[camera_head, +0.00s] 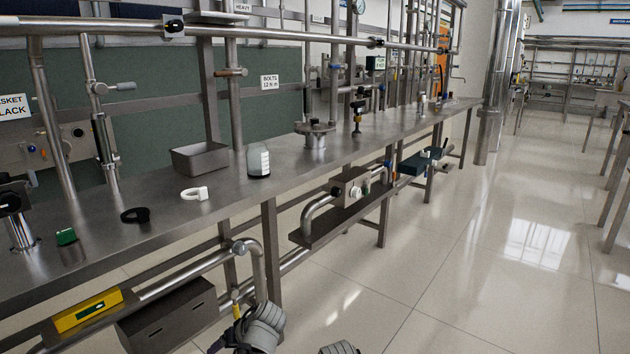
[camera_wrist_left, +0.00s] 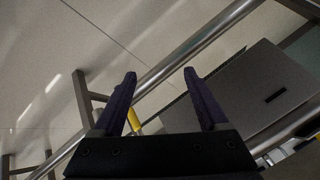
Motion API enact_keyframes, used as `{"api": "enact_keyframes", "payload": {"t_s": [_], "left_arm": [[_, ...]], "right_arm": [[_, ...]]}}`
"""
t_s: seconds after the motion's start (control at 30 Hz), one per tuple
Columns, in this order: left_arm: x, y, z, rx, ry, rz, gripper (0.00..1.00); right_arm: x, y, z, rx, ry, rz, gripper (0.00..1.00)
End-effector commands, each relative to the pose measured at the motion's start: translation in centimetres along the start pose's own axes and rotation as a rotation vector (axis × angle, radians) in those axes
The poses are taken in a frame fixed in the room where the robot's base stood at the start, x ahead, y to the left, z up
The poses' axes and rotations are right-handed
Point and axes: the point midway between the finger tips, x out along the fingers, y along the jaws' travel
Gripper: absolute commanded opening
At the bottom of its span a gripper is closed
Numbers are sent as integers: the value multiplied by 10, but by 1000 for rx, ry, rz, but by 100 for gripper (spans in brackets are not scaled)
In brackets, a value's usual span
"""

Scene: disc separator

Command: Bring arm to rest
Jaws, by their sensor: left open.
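My left gripper (camera_wrist_left: 160,75) is open and empty in the left wrist view, with its two dark fingers well apart. Behind them show a metal rail, a grey box and pale floor. In the head view, my left arm (camera_head: 257,328) is low at the bottom edge, in front of and below the steel bench (camera_head: 350,163); its fingers are not clear there. A small piece of what looks like my right arm (camera_head: 340,348) shows at the bottom; its gripper is out of frame.
A white ring (camera_head: 194,194), black ring (camera_head: 135,215), green block (camera_head: 66,237), jar (camera_head: 258,161), grey tray (camera_head: 200,157) and flanged metal unit (camera_head: 315,135) stand on the bench. Below are pipes, a yellow case (camera_head: 88,310) and a grey box (camera_head: 170,318). Floor at right is open.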

Motion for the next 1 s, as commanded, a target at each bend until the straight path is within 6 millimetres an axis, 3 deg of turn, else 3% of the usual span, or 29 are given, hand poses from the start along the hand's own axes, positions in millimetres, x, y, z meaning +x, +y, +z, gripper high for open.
{"api": "enact_keyframes", "payload": {"t_s": [0.03, 0.1, 0.4, 0.57, 1.0], "left_arm": [[3, -3, 23, 40, -64, 57, 76], [4, 1, 44, 96, -132, 135, 76], [-9, 15, 102, 262, -285, 417, 76], [-22, 21, 124, 330, -320, 557, 76], [-111, 41, 142, 564, -318, 544, 76]], "right_arm": [[0, 0, 0, 0, 0, 0, 50], [0, 0, 0, 0, 0, 0, 50], [0, 0, 0, 0, 0, 0, 50], [0, 0, 0, 0, 0, 0, 50], [-53, 6, 3, -7, -1, 1, 50]]}}
